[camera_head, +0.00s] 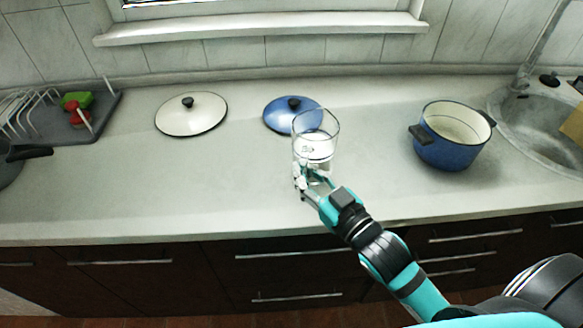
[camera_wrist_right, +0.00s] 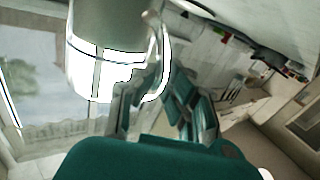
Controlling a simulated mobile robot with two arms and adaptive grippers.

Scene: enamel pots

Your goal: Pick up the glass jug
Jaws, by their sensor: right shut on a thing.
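The glass jug (camera_head: 316,137) is a clear vessel with a pale lower part, near the middle of the counter in the head view. My right gripper (camera_head: 309,180) is at its near lower side, shut on it. In the right wrist view the jug (camera_wrist_right: 105,65) fills the upper left, with the fingers of my right gripper (camera_wrist_right: 160,95) against it. I cannot tell whether the jug's base touches the counter. My left gripper is not in view.
A blue lid (camera_head: 282,118) lies just behind the jug, and a cream lid (camera_head: 180,120) lies to the left. A blue pot (camera_head: 450,150) stands at right beside the sink (camera_head: 530,125). A dish rack tray (camera_head: 95,120) is at far left. The front left counter is clear.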

